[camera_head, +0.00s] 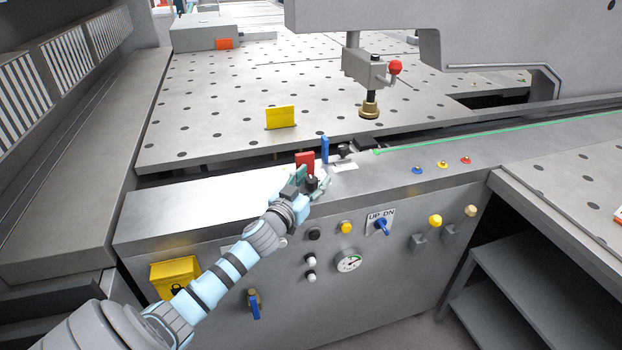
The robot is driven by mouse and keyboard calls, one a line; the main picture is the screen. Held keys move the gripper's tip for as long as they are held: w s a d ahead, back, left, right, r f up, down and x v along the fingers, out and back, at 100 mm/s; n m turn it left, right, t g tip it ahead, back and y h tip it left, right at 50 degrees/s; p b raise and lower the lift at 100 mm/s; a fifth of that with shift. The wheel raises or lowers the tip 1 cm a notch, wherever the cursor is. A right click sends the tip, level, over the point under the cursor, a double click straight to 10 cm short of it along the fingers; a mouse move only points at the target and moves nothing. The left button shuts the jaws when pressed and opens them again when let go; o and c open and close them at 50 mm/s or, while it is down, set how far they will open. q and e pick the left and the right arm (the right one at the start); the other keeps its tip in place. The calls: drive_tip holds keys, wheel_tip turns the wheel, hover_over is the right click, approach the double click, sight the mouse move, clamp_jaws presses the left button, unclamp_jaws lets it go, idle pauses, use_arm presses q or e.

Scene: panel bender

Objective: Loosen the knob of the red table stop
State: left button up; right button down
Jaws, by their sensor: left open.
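The red table stop (304,160) stands upright near the back edge of the machine's front ledge. A small black knob (312,182) shows in front of it, between the fingers of my left gripper (312,180). The left gripper is open, with its fingers around or just beside this knob; I cannot tell whether they touch it. The gripper and wrist hide the lower part of the stop. My right gripper is not in view.
A blue stop (325,149) with a black knob (345,150) stands just right of the red one. A yellow plate (280,117) stands on the perforated table (210,120) behind. A brass-tipped tool with a red ball (395,67) hangs above. Levers and a gauge (348,263) line the front panel.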

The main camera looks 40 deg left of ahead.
use_arm(q)
clamp_jaws()
